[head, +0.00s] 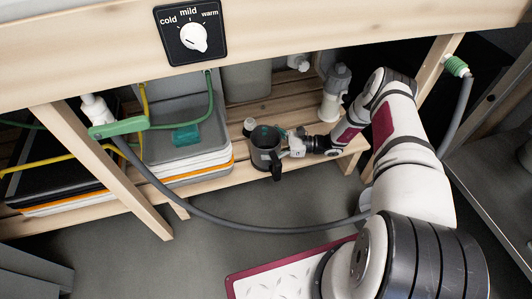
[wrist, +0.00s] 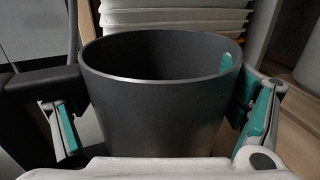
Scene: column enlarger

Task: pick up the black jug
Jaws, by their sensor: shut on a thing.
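The black jug (head: 264,155) is at the front edge of the low slatted wooden shelf in the head view, with its dark handle toward the front. In the wrist view the jug (wrist: 155,100) fills the middle, upright, with its open rim facing up. My gripper (head: 284,143) reaches it from the right. In the wrist view my gripper (wrist: 158,125) has one teal-padded finger on each side of the jug and is shut on it. The jug's base is hidden in the wrist view, and I cannot tell whether it touches the shelf.
A stack of trays (head: 190,140) stands left of the jug. A grey hose (head: 240,228) loops in front, below the jug. The wooden bench with the dial (head: 193,37) hangs above. The floor in front is mostly clear.

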